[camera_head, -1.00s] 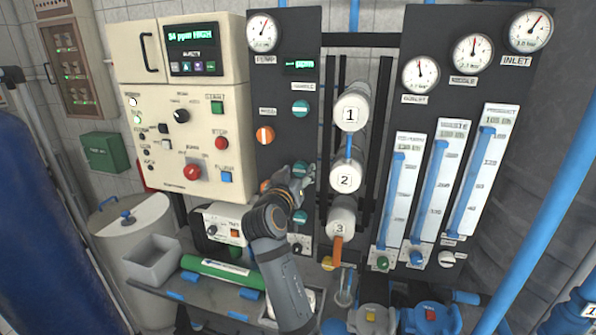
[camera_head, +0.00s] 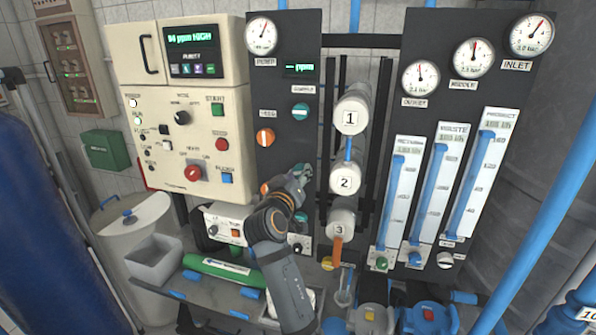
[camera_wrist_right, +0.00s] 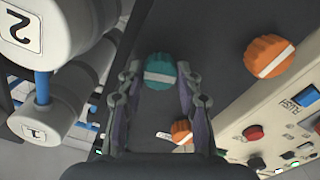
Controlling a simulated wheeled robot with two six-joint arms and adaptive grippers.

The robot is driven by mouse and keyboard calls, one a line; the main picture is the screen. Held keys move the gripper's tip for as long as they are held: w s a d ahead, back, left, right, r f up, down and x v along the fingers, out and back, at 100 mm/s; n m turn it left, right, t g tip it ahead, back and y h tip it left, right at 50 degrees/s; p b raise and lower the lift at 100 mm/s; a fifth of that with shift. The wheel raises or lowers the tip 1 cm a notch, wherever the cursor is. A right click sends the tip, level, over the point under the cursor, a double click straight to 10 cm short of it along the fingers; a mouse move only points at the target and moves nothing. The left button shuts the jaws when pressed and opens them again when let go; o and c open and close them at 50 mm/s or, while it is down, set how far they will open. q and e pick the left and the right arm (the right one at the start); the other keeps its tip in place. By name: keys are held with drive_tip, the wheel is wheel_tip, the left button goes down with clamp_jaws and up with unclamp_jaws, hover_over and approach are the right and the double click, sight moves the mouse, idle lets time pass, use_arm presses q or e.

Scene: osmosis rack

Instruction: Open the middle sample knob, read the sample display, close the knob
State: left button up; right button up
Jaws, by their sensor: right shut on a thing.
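The middle sample knob, a round teal knob with a white bar (camera_wrist_right: 160,72), sits between the fingertips of my right gripper (camera_wrist_right: 158,82) in the right wrist view. The gripper is shut on it, and the white bar lies nearly level there. In the head view my right gripper (camera_head: 299,176) covers this knob on the dark panel. The sample display (camera_head: 299,68) is a small dark screen with green text near the panel's top; dashes and "ppm" seem to show, too small to be certain. My left gripper is not in view.
Another teal knob (camera_head: 300,112) is above, with an orange knob (camera_head: 265,137) to its lower left. White vessels (camera_head: 344,178) stand close to the right of my gripper. A cream control box (camera_head: 185,130) is on the left, and flow meters (camera_head: 434,190) on the right.

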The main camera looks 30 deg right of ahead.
drive_tip(key=n+p, duration=0.2)
drive_tip(key=n, duration=0.1)
drive_tip(key=shift+r+n, duration=0.1)
drive_tip(key=shift+n, duration=0.3)
drive_tip(key=n+p, duration=0.4)
drive_tip(key=shift+n, duration=0.3)
drive_tip(key=n+p, duration=0.4)
drive_tip(key=shift+n, duration=0.3)
drive_tip(key=shift+n+p, duration=0.8)
drive_tip(key=shift+n, duration=0.1)
drive_tip(key=o, duration=1.2)
drive_tip(key=shift+d, duration=0.1)
drive_tip(key=shift+c, duration=0.2)
